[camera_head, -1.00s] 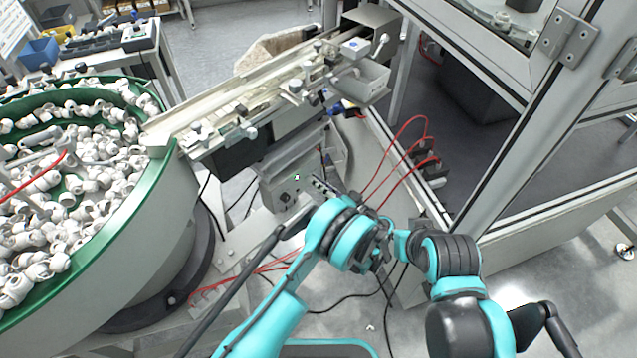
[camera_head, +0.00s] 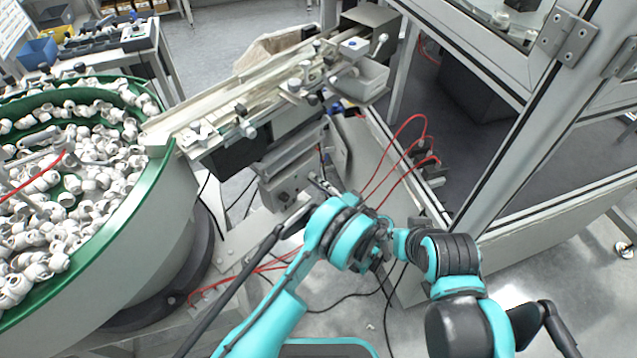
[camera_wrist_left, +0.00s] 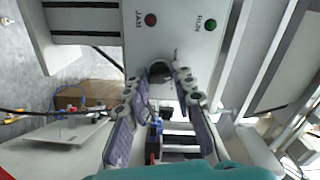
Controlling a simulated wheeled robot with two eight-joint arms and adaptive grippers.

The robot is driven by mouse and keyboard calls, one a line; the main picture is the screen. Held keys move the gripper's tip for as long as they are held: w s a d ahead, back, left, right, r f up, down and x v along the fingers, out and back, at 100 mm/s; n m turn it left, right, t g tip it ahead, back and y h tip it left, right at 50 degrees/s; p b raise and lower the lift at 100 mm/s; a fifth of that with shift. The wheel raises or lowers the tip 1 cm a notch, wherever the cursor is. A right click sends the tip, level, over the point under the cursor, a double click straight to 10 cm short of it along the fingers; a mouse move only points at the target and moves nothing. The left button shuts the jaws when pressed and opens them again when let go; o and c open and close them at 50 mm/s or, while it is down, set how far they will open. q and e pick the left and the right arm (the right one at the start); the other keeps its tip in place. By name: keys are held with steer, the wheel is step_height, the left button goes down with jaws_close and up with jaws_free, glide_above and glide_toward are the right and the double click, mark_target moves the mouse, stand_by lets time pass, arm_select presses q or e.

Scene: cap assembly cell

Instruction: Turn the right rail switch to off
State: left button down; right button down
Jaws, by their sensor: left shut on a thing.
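A grey control box (camera_head: 288,187) stands below the rail conveyor in the head view. In the left wrist view its pale panel (camera_wrist_left: 180,45) has a red JAM light (camera_wrist_left: 150,19) and a green RUN light (camera_wrist_left: 212,24). Below them is a dark rotary switch (camera_wrist_left: 160,72), partly hidden by my fingers. My left gripper (camera_wrist_left: 170,74) is shut on this switch, with one fingertip on each side of it. In the head view the left gripper (camera_head: 318,184) reaches the box's right side. The switch's setting cannot be read.
A green-rimmed feeder bowl (camera_head: 150,185) full of white fittings stands at the left. The rail conveyor (camera_head: 235,105) runs above the box. Red air hoses (camera_head: 400,135) and the metal frame of an enclosure (camera_head: 510,135) are close on the right.

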arm_select(q)
steer(key=shift+m, duration=1.6)
steer(key=c, duration=1.3)
jaws_free()
steer(key=shift+o, duration=0.2)
